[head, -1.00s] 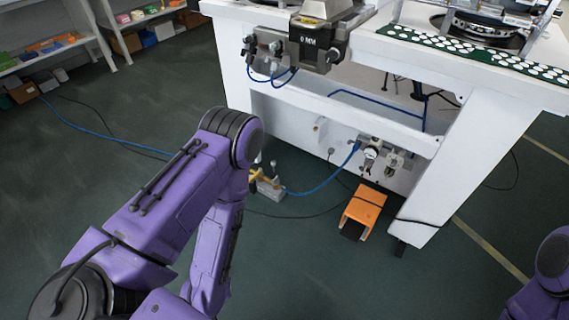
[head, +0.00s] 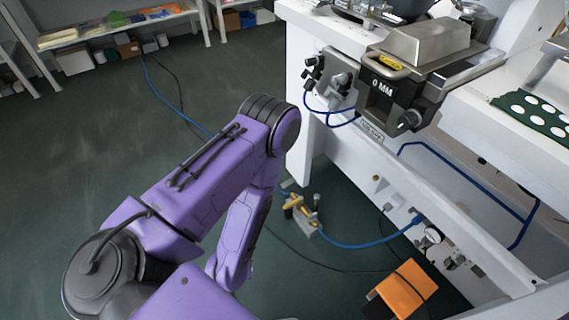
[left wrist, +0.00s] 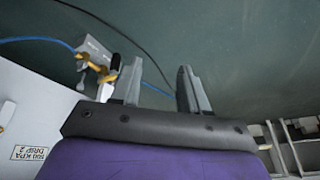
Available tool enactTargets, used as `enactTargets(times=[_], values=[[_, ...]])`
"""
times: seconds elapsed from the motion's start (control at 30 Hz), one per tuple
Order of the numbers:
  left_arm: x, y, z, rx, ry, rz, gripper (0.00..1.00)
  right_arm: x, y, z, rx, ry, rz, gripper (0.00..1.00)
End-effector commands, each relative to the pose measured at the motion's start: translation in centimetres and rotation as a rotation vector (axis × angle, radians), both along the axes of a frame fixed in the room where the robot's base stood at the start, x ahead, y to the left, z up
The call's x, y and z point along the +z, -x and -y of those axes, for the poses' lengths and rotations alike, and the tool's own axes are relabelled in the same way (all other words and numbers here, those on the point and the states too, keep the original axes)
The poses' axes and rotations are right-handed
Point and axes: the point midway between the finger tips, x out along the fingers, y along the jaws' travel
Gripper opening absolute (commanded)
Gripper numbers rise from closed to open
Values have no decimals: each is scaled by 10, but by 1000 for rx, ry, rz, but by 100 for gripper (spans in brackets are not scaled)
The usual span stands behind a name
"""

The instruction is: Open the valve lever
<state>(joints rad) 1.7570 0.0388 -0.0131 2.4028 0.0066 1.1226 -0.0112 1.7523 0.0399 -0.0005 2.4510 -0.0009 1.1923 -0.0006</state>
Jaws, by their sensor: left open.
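The valve (head: 303,216) is a small grey fitting with a yellow lever (head: 291,202) on the dark green floor, joined to a blue hose. In the head view it is just right of my left forearm. In the left wrist view the valve (left wrist: 92,47) and yellow lever (left wrist: 107,74) lie at upper left, beside the left finger. My left gripper (left wrist: 160,86) is open, with only floor and a hose seen between its fingers. Contact with the lever cannot be told. In the head view my arm hides that gripper. My right gripper is not in view.
A white workbench (head: 345,150) stands to the right, with a gauge (head: 432,236) on its lower panel. An orange foot pedal (head: 406,288) is on the floor below. Hoses cross the floor. Shelving (head: 120,30) is at the back left, with open floor before it.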

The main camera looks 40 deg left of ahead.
Motion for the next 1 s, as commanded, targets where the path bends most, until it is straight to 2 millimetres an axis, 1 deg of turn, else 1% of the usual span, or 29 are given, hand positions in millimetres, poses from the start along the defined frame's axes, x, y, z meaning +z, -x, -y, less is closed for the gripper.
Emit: enactTargets(times=[0.03, 0.07, 0.1, 0.17, 0.2, 0.23, 0.27, 0.3, 0.37, 0.4, 0.47, 0.5, 0.6, 0.7, 0.77, 0.87, 1.0], values=[[-34, -23, -3, -38, 0, -4, 44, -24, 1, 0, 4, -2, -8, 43], [-53, -40, -4, -74, 3, -15, 44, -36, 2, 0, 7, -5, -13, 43], [-79, -68, -6, -132, 6, -35, 44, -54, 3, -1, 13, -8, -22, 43], [-116, -119, -10, -237, 6, -71, 44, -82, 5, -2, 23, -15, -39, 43], [-135, -155, -14, -313, 5, -102, 44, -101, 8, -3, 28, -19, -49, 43], [-145, -181, -17, -371, 2, -125, 44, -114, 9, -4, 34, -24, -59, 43], [-152, -207, -20, -428, -1, -150, 44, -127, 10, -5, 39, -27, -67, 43], [-157, -239, -24, -503, -7, -182, 44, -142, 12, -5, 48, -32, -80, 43], [-156, -280, -29, -608, -20, -231, 44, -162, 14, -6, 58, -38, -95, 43], [-150, -304, -32, -671, -30, -260, 44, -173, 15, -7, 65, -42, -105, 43], [-139, -331, -36, -750, -44, -303, 44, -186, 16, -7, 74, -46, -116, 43], [-130, -345, -38, -796, -53, -326, 44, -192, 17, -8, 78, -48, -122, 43], [-112, -365, -41, -870, -71, -370, 44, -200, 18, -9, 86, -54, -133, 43], [-107, -371, -42, -896, -74, -391, 44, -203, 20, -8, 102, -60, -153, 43], [-114, -371, -44, -899, -74, -393, 44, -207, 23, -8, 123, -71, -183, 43], [-135, -372, -47, -899, -73, -395, 44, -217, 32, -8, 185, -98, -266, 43], [-166, -373, -53, -897, -74, -395, 44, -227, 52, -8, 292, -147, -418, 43]])
